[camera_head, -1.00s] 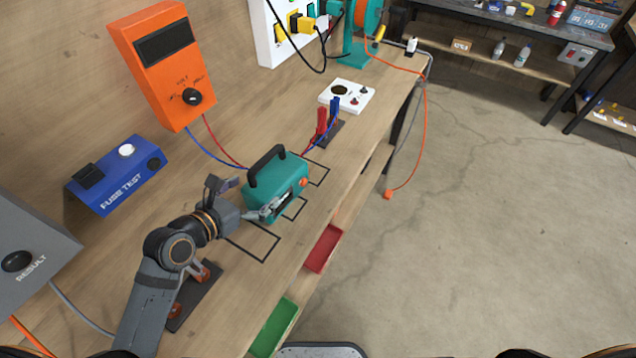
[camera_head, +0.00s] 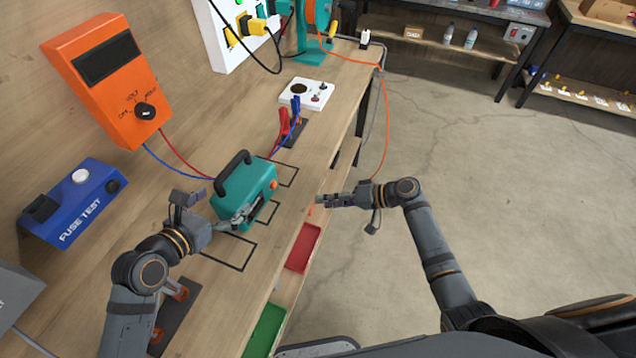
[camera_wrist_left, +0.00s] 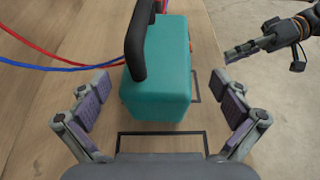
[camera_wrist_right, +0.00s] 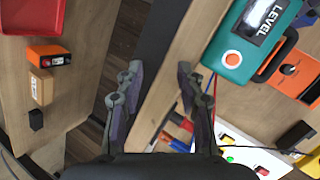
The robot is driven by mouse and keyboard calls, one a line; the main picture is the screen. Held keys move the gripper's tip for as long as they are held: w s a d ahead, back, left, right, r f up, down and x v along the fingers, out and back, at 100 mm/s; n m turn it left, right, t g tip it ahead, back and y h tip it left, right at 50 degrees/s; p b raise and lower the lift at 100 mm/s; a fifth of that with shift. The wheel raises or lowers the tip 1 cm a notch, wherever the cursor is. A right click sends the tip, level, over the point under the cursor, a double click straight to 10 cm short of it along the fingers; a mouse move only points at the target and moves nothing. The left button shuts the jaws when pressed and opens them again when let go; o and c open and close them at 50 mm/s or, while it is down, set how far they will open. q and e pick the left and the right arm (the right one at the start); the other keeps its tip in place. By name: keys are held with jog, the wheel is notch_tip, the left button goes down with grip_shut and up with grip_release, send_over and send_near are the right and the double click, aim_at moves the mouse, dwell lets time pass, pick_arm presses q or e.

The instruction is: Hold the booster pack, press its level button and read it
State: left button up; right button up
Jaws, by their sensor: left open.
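The teal booster pack (camera_head: 246,192) stands on the bench with its black handle up. My left gripper (camera_head: 216,207) is open at its near end. In the left wrist view, the two fingers (camera_wrist_left: 158,100) are spread on either side of the pack (camera_wrist_left: 160,80), with visible gaps. My right gripper (camera_head: 334,200) hangs beyond the bench's front edge, right of the pack. Its fingers (camera_wrist_right: 160,85) stand partly apart with nothing between them. The right wrist view shows the pack's front, with an orange round button (camera_wrist_right: 233,58) and a LEVEL display (camera_wrist_right: 265,18), its reading too small to tell.
The orange volt meter (camera_head: 108,85) and blue fuse tester (camera_head: 75,205) stand left of the pack. Red and blue clamps (camera_head: 290,122) stand behind it. Red (camera_head: 303,248) and green (camera_head: 265,330) trays sit below the bench edge. Outlined bench areas lie beside the pack.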

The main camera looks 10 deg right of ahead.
aim_at(236, 191)
pick_arm(q)
jog(key=x, duration=0.7)
jog(key=shift+w+d+f, duration=0.1)
jog(key=shift+w+d, duration=0.05)
jog(key=shift+w, duration=0.1)
pick_arm(e)
jog(key=a+r+n+y, duration=0.1)
jog(key=a+r+y, duration=0.2)
jog(key=r, duration=0.6)
jog(key=shift+s+a+r+n+g, duration=0.2)
jog(key=shift+a+r+n+g, duration=0.1)
jog(key=shift+n+g, duration=0.1)
pick_arm(q)
jog(key=c, duration=1.6)
jog(key=shift+s, duration=0.1)
jog(key=shift+c, duration=0.3)
pick_arm(e)
grip_shut()
jog(key=shift+s, duration=0.1)
